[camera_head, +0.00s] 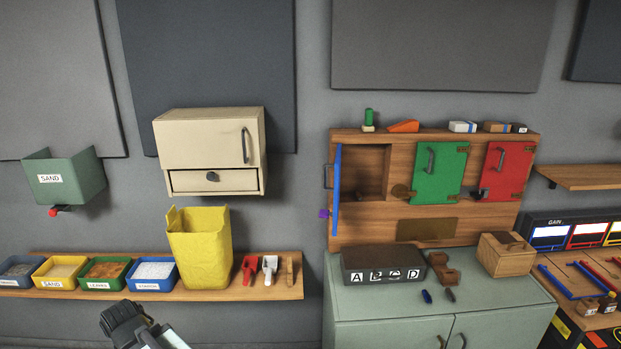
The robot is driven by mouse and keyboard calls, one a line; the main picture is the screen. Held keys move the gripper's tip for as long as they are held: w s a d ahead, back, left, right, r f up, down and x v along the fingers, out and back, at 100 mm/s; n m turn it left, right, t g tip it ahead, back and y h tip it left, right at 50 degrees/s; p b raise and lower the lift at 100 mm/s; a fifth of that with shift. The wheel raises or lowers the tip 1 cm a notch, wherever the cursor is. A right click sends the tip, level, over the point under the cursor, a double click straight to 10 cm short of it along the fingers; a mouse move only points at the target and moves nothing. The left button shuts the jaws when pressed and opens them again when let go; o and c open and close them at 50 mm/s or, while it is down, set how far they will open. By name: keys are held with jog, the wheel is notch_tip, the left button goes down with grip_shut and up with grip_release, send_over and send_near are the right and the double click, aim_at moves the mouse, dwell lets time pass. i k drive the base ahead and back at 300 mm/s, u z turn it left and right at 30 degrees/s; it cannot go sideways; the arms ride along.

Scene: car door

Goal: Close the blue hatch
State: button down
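The blue hatch (337,185) stands open on the left side of the wooden wall cabinet (375,224). It is swung outward and shows nearly edge-on, with a dark handle and a small purple piece (324,213) on its left side. The compartment beside it (363,173) is exposed and looks empty. Part of my arm with my gripper (128,322) shows at the bottom left, below the wooden shelf and well apart from the hatch. Its fingers cannot be made out clearly.
A green hatch (439,172) and a red hatch (502,171) are shut on the same cabinet. Below stands a grey-green cupboard (430,308) with a dark lettered box (383,265) and wooden blocks on top. A yellow bin (200,247) and several trays sit on the left shelf (222,293).

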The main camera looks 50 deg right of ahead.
aim_at(336, 164)
jog(key=i, duration=1)
